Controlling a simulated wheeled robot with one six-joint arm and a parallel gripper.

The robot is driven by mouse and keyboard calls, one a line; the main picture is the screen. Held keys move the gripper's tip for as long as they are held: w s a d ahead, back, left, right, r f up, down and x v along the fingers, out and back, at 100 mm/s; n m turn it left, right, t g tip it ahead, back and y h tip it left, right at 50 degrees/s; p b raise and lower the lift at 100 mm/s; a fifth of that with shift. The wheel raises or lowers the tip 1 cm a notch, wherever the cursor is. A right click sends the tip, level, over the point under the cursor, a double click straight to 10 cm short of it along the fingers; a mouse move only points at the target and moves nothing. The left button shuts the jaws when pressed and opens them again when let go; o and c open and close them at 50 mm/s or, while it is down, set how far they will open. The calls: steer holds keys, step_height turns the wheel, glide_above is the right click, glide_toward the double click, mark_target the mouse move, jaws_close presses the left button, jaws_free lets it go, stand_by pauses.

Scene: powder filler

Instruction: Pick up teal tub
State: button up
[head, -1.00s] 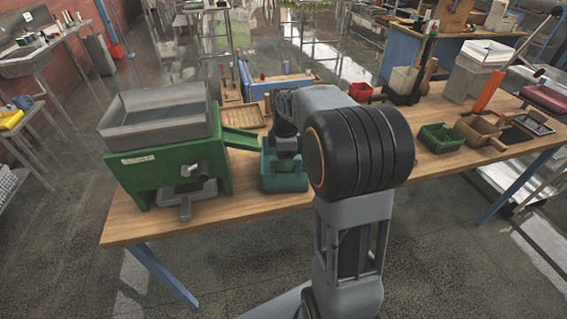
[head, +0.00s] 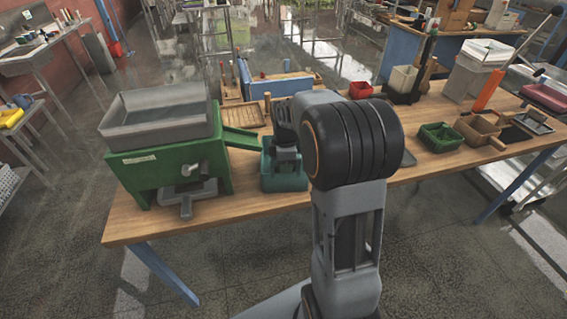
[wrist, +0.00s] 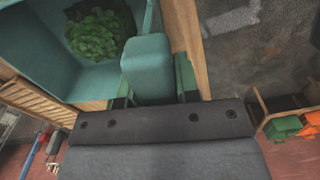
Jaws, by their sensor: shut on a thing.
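The teal tub (head: 284,182) stands on the wooden table beside the green machine, under the end of its green chute (head: 241,138). In the wrist view the tub (wrist: 60,45) shows a dark green leafy-looking heap (wrist: 100,30) inside. My gripper (wrist: 150,92) is shut on the tub's teal block-like handle (wrist: 147,65), with a finger on either side. In the head view my gripper (head: 287,158) is at the tub, partly hidden by my own arm. I cannot tell whether the tub's base touches the table.
The green machine (head: 165,165) with a grey hopper stands close on the left. A slatted wooden tray (head: 238,116) lies behind the tub. A green basket (head: 439,137) and a wooden scoop box (head: 480,131) are to the right. The table's front edge is near.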

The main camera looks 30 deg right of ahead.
jaws_close()
steer(key=shift+r, duration=0.15)
